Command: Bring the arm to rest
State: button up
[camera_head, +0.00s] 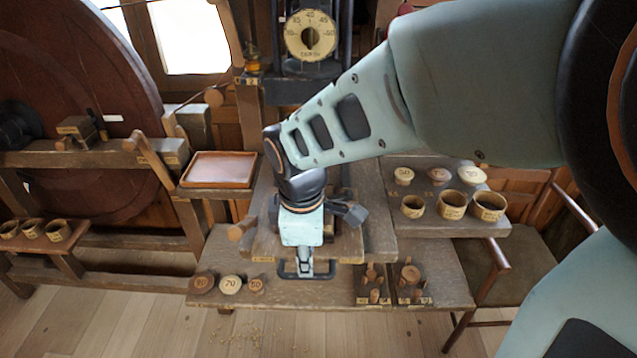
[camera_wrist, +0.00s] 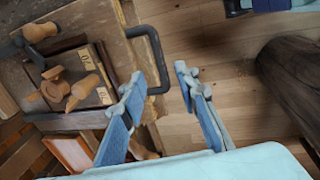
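My gripper (camera_head: 303,258) points down in front of the middle workbench (camera_head: 345,240), at the end of my raised light-blue arm. In the wrist view its two blue-padded fingers stand apart with nothing between them, so my gripper (camera_wrist: 158,82) is open and empty. A dark U-shaped handle (camera_wrist: 157,58) on the bench's front edge shows just beyond the fingertips. The handle also shows in the head view (camera_head: 306,276), right by the fingers. I cannot tell whether they touch.
Three round discs, one being a pale disc (camera_head: 230,284), lie on the lower shelf left of my gripper. Peg blocks (camera_head: 410,287) stand at right. Numbered cups (camera_head: 452,205) sit on the right shelf. A brown tray (camera_head: 219,169) is at left.

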jog(key=shift+a+r, duration=0.1)
jog(key=shift+r, duration=0.55)
